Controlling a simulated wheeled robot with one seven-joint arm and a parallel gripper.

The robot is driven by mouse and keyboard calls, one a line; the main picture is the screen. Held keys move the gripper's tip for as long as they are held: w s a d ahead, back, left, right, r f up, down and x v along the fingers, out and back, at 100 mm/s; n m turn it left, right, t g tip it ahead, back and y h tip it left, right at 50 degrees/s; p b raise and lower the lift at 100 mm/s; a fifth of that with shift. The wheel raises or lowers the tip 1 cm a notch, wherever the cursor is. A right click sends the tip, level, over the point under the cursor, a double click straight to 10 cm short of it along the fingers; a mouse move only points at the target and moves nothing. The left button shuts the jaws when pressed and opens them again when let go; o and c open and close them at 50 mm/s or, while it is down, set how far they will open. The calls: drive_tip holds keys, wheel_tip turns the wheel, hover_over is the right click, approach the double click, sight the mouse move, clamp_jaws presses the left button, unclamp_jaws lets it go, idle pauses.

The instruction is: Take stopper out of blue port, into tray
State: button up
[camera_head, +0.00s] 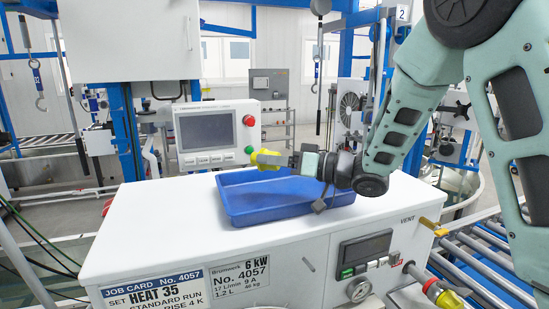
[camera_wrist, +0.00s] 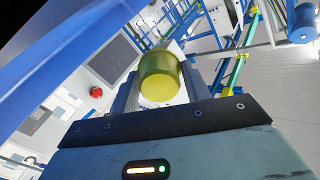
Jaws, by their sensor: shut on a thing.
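The yellow stopper (camera_head: 265,158) is in my gripper (camera_head: 284,160), held sideways above the far part of the blue tray (camera_head: 235,214). In the wrist view the stopper (camera_wrist: 161,78) shows as a yellow-olive cylinder between the two fingers, which are shut on it. The stopper is apart from the tray floor. The tray lies on the white top of the test station, and its visible floor is empty. My forearm hides the tray's right back corner. I cannot make out the blue port in either view.
A control panel (camera_head: 210,133) with a red and a green button stands close behind the tray. The white station top (camera_head: 150,220) is clear left of the tray. A roller conveyor (camera_head: 490,262) runs at the right.

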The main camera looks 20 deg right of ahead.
drive_tip(key=shift+f+b, duration=0.3)
drive_tip(key=shift+f, duration=0.4)
drive_tip(key=o, duration=1.2)
drive_tip(key=shift+c, duration=0.2)
drive_tip(key=shift+r, duration=0.15)
drive_tip(key=shift+r+p, duration=2.8)
drive_tip(key=shift+r, duration=0.65)
